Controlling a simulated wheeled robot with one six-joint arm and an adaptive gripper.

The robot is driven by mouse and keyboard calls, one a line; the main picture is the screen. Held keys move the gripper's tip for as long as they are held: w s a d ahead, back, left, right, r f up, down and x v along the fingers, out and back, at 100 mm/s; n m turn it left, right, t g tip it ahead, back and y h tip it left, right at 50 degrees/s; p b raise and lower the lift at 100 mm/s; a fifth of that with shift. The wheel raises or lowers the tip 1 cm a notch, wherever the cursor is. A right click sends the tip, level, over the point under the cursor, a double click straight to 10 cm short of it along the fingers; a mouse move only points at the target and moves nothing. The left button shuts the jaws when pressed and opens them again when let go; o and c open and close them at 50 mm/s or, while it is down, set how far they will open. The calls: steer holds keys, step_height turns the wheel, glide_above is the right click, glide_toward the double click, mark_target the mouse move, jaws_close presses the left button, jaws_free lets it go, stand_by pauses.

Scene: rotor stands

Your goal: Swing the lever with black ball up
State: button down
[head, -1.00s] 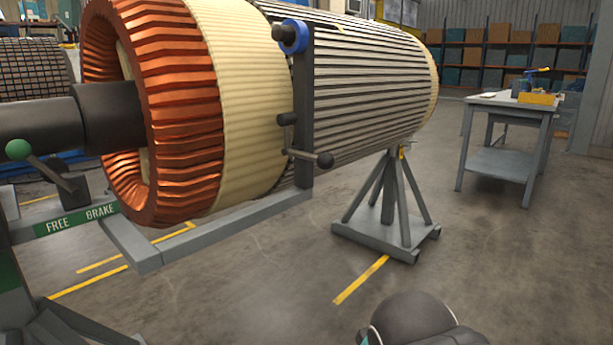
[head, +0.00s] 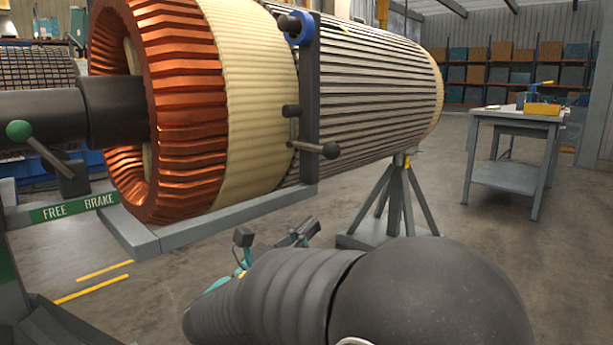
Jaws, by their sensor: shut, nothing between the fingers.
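A second lever with a green ball (head: 19,130) stands at the left above a green FREE BRAKE plate (head: 75,207). The large copper-ended rotor (head: 185,110) fills the upper left. A grey stand (head: 398,205) is right of my gripper; a workbench (head: 515,150) stands farther back.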

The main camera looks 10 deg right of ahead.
steer(key=a+t, duration=0.1)
steer(key=w+a+n+t, duration=0.1)
steer(key=a, duration=0.1)
steer(key=a+n+t, duration=0.1)
steer(key=a, duration=0.1)
steer(key=shift+w+a+r, duration=0.1)
steer(key=shift+w+r, duration=0.05)
steer(key=shift+r, duration=0.15)
steer(key=s+a+r+x, duration=0.1)
steer(key=r+x, duration=0.1)
steer(key=x, duration=1)
steer(key=shift+w+r, duration=0.15)
steer(key=shift+r, duration=0.4)
steer(key=shift+d, duration=0.15)
